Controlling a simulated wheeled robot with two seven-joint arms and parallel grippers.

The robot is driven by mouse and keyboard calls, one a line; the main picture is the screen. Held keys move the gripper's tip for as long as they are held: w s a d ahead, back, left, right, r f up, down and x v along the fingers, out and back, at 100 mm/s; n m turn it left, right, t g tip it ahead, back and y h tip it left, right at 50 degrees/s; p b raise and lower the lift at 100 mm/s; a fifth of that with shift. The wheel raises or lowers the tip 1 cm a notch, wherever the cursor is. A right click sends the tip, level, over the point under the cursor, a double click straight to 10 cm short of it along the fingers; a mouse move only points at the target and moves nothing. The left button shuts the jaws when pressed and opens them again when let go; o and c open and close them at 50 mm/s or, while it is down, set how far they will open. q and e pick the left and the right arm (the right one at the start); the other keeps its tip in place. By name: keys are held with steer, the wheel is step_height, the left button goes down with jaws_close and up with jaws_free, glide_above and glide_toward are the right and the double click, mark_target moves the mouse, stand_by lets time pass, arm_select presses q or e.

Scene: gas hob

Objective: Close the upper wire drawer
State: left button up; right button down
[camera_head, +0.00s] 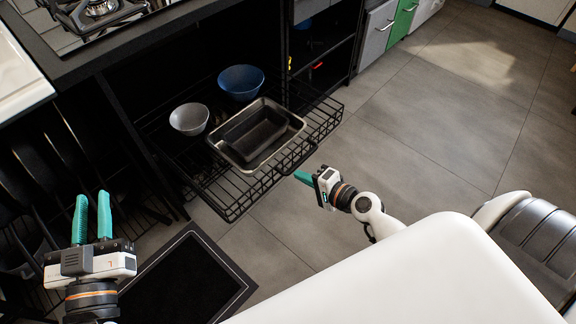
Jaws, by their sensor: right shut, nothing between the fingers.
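The upper wire drawer (262,183) is a black wire basket pulled out from the cabinet below the hob. It holds a rectangular metal baking tin (222,148), a grey bowl (189,119) and a blue bowl (241,81). My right gripper (301,176) is shut and empty, with its green fingertips close to the drawer's front near the right end. I cannot tell whether they touch the wire. My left gripper (92,204) is open and empty, in front of the cabinet to the left of the drawer.
A gas hob (98,12) is set in the dark counter above. Dark pans (30,165) stand in a rack at the left. A black mat (188,282) lies on the floor. Grey and green drawer fronts (402,22) are at the top. The tiled floor at right is clear.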

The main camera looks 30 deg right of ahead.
arm_select(q)
steer(key=shift+f, duration=0.25)
arm_select(e)
steer(key=shift+r+x, duration=0.15)
steer(key=shift+x, duration=0.7)
steer(key=shift+r+x, duration=0.2)
steer(key=shift+x, duration=0.7)
steer(key=shift+r+x, duration=0.15)
steer(key=shift+x, duration=0.7)
steer(key=shift+w+a, duration=0.1)
steer(key=shift+w, duration=0.05)
